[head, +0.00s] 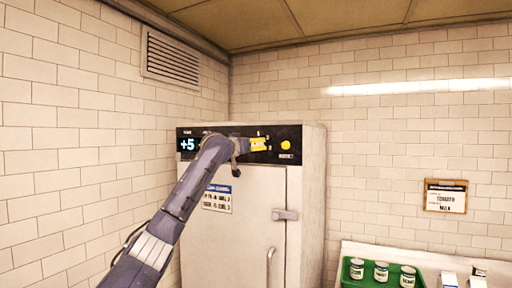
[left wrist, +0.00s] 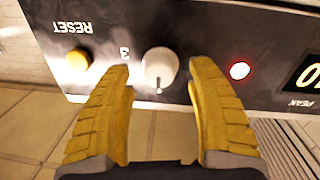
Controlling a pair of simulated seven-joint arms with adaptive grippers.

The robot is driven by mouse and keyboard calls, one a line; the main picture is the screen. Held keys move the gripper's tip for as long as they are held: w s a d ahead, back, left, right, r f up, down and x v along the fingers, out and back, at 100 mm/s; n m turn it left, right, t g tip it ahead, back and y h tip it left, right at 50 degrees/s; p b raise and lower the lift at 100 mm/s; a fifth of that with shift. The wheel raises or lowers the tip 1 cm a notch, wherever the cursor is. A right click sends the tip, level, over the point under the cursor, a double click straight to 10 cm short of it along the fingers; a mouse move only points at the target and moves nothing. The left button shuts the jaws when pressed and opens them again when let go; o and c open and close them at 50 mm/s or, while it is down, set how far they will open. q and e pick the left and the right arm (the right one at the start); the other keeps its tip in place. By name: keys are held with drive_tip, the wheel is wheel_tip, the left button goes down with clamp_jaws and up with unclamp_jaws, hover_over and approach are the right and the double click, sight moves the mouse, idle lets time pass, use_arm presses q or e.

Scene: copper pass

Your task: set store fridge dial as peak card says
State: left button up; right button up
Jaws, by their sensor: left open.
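The store fridge (head: 252,215) stands in the corner with a black panel (head: 305,133) along its top. The panel's display (head: 188,144) reads +5. My left gripper (head: 258,144) is at the panel, open, hiding the dial in the head view. In the left wrist view, upside down, the pale round dial (left wrist: 159,68) lies between the open yellow fingertips, with gaps on both sides. A 3 is printed beside it. A card (head: 217,198) with a blue heading is on the fridge door; its small lines are not clearly readable. My right gripper is not in view.
A yellow RESET button (left wrist: 72,65) and a lit red lamp (left wrist: 239,70) flank the dial. A display marked PEAK (left wrist: 312,75) is partly cut off. A brown-framed notice (head: 445,196) hangs on the wall. A green tray (head: 350,281) of cans stands at lower right.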

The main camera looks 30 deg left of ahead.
sight(256, 145)
use_arm(q)
drive_tip(key=shift+w+a, duration=0.1)
drive_tip(key=shift+w, duration=1.35)
clamp_jaws()
